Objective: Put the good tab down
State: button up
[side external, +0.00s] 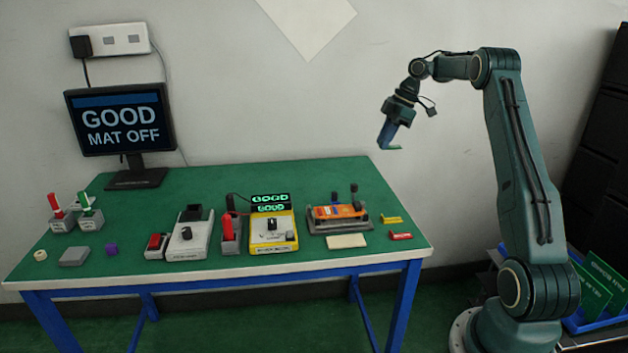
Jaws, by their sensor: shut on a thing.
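My gripper (387,140) is in the air above and beyond the right end of the table, pointing down. A yellow tab (391,219) and a red tab (400,236) lie on the table's right end, well below my gripper. The monitor (120,120) reads "GOOD MAT OFF".
The green table (240,180) holds an orange device (338,213) on a dark tray, a cream pad (347,241), a yellow box (273,232) with a lit "GOOD" display, a white switch box (190,238) and red levers. The back right of the tabletop is clear.

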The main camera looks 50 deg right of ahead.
jog(key=shift+w+a+r, duration=0.15)
jog(key=shift+w+a, duration=0.05)
jog(key=shift+a, duration=0.35)
jog(key=w+a+r, duration=0.1)
jog(key=w+a, duration=0.1)
jog(key=a, duration=0.8)
send_over(334, 242)
jog(key=d, duration=0.1)
jog(key=shift+s+f, duration=0.1)
jog(key=shift+s, duration=0.35)
jog(key=shift+f, duration=0.1)
notch_tip(334, 242, down, 16)
jog(key=shift+r, duration=0.2)
jog(key=shift+f, duration=0.1)
jog(key=shift+f, duration=2)
